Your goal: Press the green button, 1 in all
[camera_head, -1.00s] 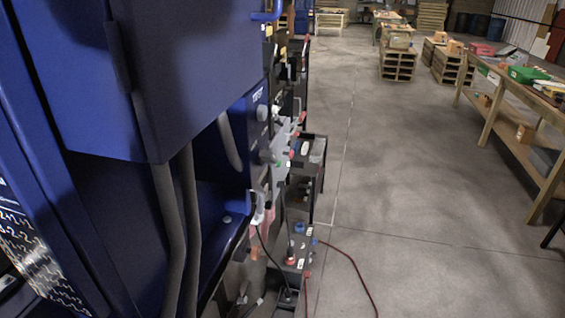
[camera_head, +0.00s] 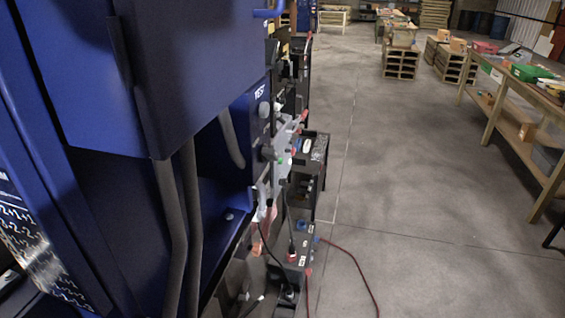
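A tall blue machine (camera_head: 200,70) fills the left side of the head view, seen from its side at a steep angle. Its lower blue panel carries the white letters TEST (camera_head: 259,92), with a round grey knob (camera_head: 264,109) below them. A tiny green spot (camera_head: 280,161) shows near the grey parts on the machine's side; I cannot tell whether it is the green button. No other clear green button shows on the machine. Neither of my grippers is in view.
Black boxes (camera_head: 311,160) and cables stand along the machine's right side. A red cable (camera_head: 352,259) lies on the floor. A wooden workbench (camera_head: 500,108) with a green bin (camera_head: 529,72) stands at right; pallets (camera_head: 401,63) are behind.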

